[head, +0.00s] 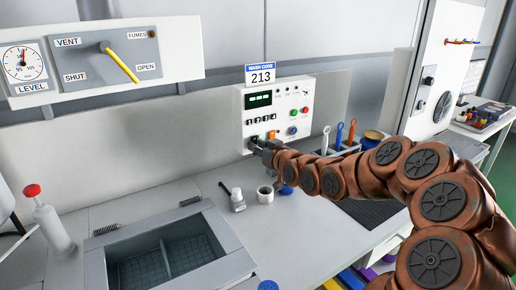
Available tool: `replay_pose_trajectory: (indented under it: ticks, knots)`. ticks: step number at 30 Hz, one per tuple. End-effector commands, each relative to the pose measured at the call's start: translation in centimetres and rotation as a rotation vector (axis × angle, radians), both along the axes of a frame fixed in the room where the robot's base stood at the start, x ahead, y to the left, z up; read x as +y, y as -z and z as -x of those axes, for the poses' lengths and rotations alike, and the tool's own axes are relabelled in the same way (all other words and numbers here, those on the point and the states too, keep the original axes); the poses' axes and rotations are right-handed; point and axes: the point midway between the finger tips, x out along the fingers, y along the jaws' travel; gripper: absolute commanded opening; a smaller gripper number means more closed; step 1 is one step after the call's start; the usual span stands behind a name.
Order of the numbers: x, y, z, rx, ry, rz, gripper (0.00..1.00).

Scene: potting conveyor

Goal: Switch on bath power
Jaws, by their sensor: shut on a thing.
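The white control box (288,107) stands on the back of the bench under a blue-and-white "WASH CODE 213" sign (261,75). It has a dark display with green digits (260,99), several numbered dials (261,119), and coloured buttons and lamps at its right. A small orange part (272,134) shows at its lower edge. My gripper (257,144) is at the box's lower left corner, shut on a small dark control there. The fingers mostly hide that control, so its position cannot be read. The bath (165,250) is a grey sunken basin with a grid inside, at lower left.
Tools with orange and blue handles (339,135) stand right of the box. A vent panel with a yellow lever (122,64) is at upper left.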

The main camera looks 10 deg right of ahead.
Motion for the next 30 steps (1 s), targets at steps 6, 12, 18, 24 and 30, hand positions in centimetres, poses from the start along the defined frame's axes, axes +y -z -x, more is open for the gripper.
replay_pose_trajectory:
  ticks: [6, 12, 18, 24, 30]
  knots:
    - [0.0, 0.0, 0.0, 0.001, 0.0, -0.001, 0.45]
    - [0.0, 0.0, 0.0, 0.0, 0.0, -0.001, 0.5]
    - [-0.1, 0.0, 0.1, 0.0, 0.0, -0.001, 0.5]
    - [-0.6, -0.1, 1.6, 0.003, 0.0, -0.001, 0.5]
    - [-1.5, -0.6, 4.2, 0.001, 0.002, -0.003, 0.5]
